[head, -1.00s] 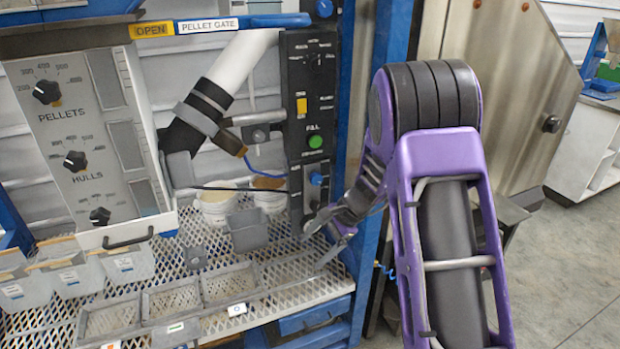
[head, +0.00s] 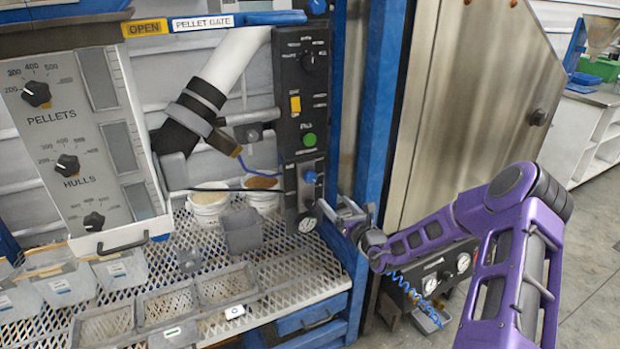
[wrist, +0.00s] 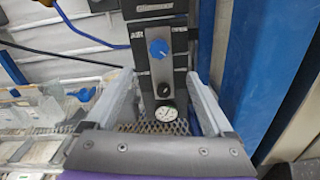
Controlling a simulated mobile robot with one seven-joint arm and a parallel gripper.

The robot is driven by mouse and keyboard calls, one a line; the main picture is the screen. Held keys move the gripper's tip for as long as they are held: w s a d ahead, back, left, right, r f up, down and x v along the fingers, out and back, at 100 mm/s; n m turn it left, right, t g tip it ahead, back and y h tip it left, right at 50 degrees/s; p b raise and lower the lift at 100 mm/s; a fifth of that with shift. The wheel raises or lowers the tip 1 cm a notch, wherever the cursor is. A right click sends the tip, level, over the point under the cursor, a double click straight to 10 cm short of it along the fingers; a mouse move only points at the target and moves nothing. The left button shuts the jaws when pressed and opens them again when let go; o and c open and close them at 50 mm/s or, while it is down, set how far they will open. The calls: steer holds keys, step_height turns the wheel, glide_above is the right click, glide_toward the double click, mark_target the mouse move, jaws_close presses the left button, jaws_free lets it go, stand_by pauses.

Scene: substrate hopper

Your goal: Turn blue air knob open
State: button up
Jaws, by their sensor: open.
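The blue air knob (head: 311,177) sits low on the black control panel (head: 302,95), just above a small black knob and a round gauge (head: 307,224). In the wrist view the blue knob (wrist: 158,48) is ahead, centred beyond my jaws, with a pale mark on its face. The gauge (wrist: 164,113) shows below it. My gripper (head: 338,210) is to the lower right of the knob in the head view. In the wrist view its two fingers (wrist: 164,95) are spread wide with nothing between them, apart from the knob.
A blue upright post (head: 374,120) stands right of the panel, close to my gripper. Below are a mesh shelf (head: 290,270) with grey bins and white buckets (head: 208,205). A blue hose (wrist: 78,25) runs to the panel's left. The front of the knob looks clear.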

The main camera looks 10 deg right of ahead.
mark_target(312, 178)
steer(key=b+x, duration=0.2)
steer(key=x, duration=1.4)
steer(key=shift+w, duration=0.1)
steer(key=shift+c, duration=0.4)
steer(key=c, duration=1.3)
